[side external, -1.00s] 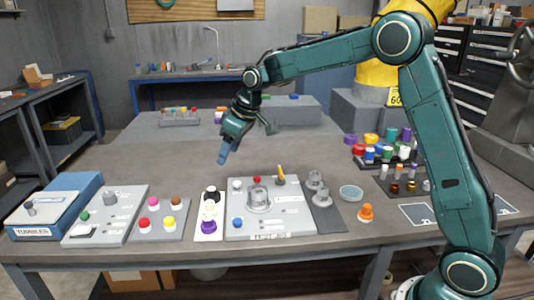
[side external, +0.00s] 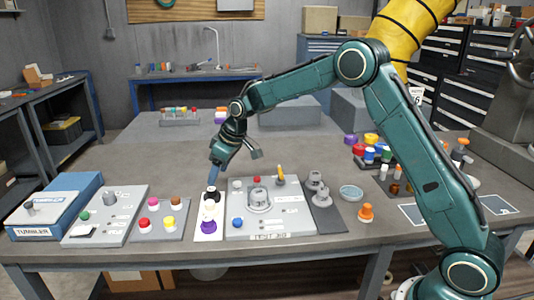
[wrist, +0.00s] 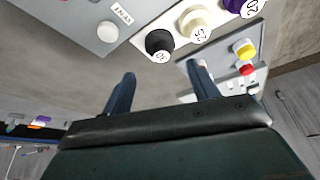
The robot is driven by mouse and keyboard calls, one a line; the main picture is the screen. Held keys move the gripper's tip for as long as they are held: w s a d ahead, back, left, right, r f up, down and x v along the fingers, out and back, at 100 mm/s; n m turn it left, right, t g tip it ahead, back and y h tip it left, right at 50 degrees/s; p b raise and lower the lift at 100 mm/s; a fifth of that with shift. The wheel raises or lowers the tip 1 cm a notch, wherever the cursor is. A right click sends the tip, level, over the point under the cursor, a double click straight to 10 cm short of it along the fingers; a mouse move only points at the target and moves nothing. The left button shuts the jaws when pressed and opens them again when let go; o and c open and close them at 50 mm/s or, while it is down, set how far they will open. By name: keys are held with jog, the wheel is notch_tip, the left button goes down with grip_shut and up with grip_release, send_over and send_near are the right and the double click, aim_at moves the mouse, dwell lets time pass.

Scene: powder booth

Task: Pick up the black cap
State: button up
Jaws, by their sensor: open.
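The black cap (wrist: 160,43) stands on a white strip (wrist: 182,50), marked with a number label. In the side view the cap (side external: 211,191) is at the strip's far end, partly hidden by my fingers. My gripper (wrist: 163,86) is open, with its two blue fingers apart and nothing between them. In the wrist view the cap is beyond the fingertips, roughly in line with the gap. In the side view my gripper (side external: 213,174) is tilted down just above the cap; I cannot tell if a finger touches it.
A cream cap (wrist: 196,22) and a purple cap (wrist: 241,5) follow on the same strip. A grey panel with coloured caps (side external: 172,219) lies to its left. A grey fixture plate (side external: 285,218) lies close on its right.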

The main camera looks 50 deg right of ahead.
aim_at(212, 189)
jog(key=shift+x, duration=1.4)
jog(key=shift+x, duration=2.6)
jog(key=shift+w, duration=0.1)
jog(key=shift+c, duration=0.4)
jog(key=c, duration=0.6)
